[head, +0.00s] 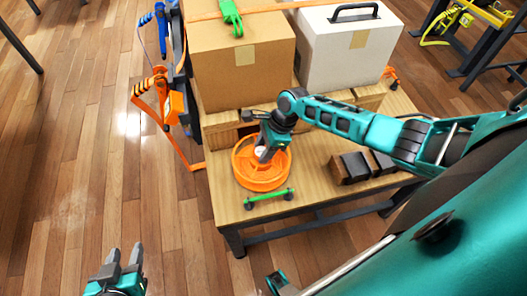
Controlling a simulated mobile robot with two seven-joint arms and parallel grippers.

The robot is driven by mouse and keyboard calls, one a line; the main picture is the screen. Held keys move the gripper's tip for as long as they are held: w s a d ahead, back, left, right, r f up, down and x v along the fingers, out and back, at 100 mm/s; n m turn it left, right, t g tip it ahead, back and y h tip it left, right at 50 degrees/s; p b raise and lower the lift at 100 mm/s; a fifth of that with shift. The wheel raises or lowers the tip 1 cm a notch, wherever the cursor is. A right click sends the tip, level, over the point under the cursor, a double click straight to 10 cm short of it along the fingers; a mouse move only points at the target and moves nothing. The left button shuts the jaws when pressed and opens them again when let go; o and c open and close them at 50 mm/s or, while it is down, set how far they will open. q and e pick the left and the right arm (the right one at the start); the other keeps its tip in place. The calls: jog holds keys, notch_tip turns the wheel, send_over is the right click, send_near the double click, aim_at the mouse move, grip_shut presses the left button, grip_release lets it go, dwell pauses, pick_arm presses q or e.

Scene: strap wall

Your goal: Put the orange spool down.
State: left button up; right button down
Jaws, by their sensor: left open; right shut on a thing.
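The orange spool (258,181) is a round orange reel with a pale centre, at the front left of the wooden table (310,170). My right gripper (264,153) is over its middle and shut on it. The fingertips partly hide the hub. The spool appears close to the tabletop, but I cannot tell whether it touches. My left gripper (122,260) is open and empty at the lower left, over the floor and well apart from the table.
A green-ended bar (268,198) lies at the table's front edge, close to the spool. Dark blocks (362,166) lie to the right. A cardboard box (240,60) and a white box (348,50) stand behind. Orange straps (163,100) hang at the left.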

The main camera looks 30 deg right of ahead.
jog(key=shift+w+f, duration=0.15)
jog(key=shift+f, duration=0.2)
jog(key=c, duration=1)
grip_release()
jog(key=shift+f, duration=0.2)
jog(key=o, duration=0.5)
jog(key=shift+c, duration=0.2)
jog(key=shift+r, duration=0.1)
